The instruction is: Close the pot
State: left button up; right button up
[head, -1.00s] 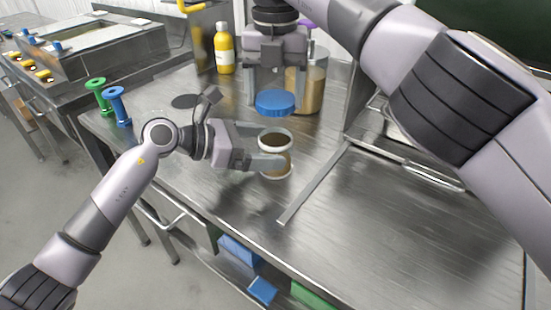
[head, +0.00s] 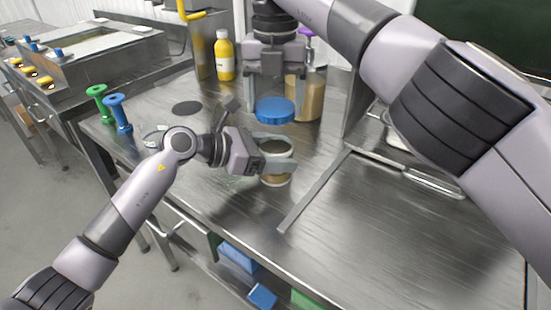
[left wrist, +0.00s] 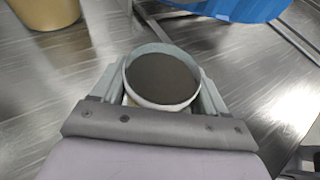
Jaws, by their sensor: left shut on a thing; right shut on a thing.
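The pot (head: 276,180) is a small pale cylinder with a white rim and dark contents, standing upright on the metal table. It is uncovered; the left wrist view shows its round opening (left wrist: 160,78) from above. My left gripper (head: 279,154) is shut on the pot, one finger on each side. The blue lid (head: 274,110) is held level by my right gripper (head: 275,98), which is shut on it from above. The lid is above and behind the pot, apart from it. The lid's blue edge also shows in the left wrist view (left wrist: 240,8).
A tall clear container of tan grain (head: 308,97) stands behind the lid at right, with a yellow bottle (head: 224,58) at back left. A metal rail (head: 313,193) lies right of the pot.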

aim_at(276, 123)
jog(key=shift+f, duration=2.5)
